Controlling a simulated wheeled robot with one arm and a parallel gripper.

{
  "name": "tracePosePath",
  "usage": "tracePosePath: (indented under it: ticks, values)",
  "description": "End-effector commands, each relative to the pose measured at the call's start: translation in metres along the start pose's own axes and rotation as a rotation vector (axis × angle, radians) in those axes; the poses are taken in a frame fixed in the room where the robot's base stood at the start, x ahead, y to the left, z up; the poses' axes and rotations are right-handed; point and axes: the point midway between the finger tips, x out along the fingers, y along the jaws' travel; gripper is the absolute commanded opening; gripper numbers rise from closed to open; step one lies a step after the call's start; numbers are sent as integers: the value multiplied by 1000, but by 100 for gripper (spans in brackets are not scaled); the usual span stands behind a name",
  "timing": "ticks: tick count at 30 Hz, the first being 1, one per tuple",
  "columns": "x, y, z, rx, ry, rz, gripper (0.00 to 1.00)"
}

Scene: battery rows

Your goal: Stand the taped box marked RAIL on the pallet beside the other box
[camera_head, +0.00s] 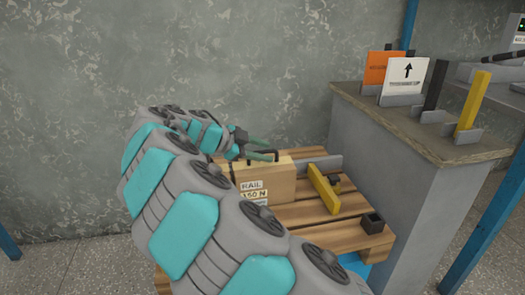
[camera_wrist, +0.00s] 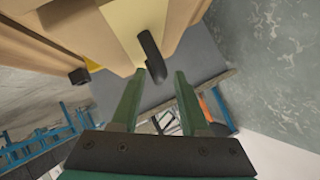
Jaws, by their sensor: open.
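The tan RAIL box (camera_head: 275,184) stands upright on the wooden pallet (camera_head: 310,211), with white labels on its front and a black handle (camera_wrist: 151,57) on top. A pale yellow tape strip (camera_wrist: 132,28) runs across it in the wrist view. My gripper (camera_head: 268,150) is at the top of the box by the handle. In the wrist view its green fingers (camera_wrist: 160,75) are open, with the handle just beyond and between the tips. I cannot tell if they touch it. I cannot make out a second box; my arm hides part of the pallet.
A yellow bracket (camera_head: 323,188) and a small black block (camera_head: 372,223) are on the pallet, right of the box. A grey counter (camera_head: 400,190) stands at the right, with orange and white sign cards (camera_head: 405,76) on top. A concrete wall (camera_head: 200,60) is behind.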

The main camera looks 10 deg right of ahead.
Motion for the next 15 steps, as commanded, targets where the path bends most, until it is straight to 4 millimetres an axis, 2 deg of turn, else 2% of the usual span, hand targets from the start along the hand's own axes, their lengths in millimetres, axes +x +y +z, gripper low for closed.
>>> tracePosePath:
  ticks: [8, 15]
  values:
    - [1, 2, 1, -8, 0, 8, 45]
    - [-9, -6, -8, -5, -1, 3, 45]
